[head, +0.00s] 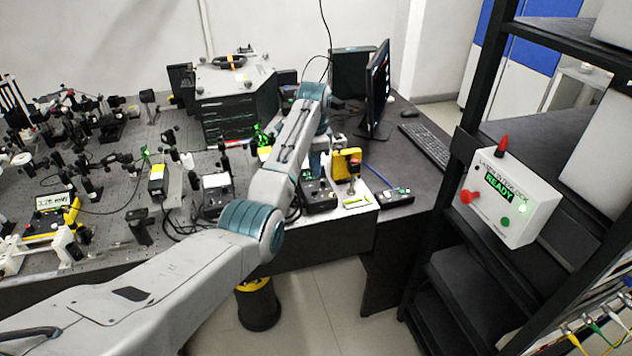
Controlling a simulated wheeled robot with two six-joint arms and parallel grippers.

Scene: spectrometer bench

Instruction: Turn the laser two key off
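My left arm reaches in from the lower left across the front of the bench, and its wrist bends down near the bench's front right. My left gripper (318,172) is small and mostly hidden by the arm, just above a black control box (320,198); I cannot tell whether its fingers touch anything. A second black control box (215,198) sits to the left. The laser two key is too small to make out, and I cannot tell which box carries it. My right gripper is out of view.
A yellow device (347,163) stands right beside the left wrist. The optical bench (110,190) is crowded with mounts. A monitor (377,90) stands behind on the right. A white interlock box (510,198) reading READY hangs on a black rack (465,130). Floor shows between bench and rack.

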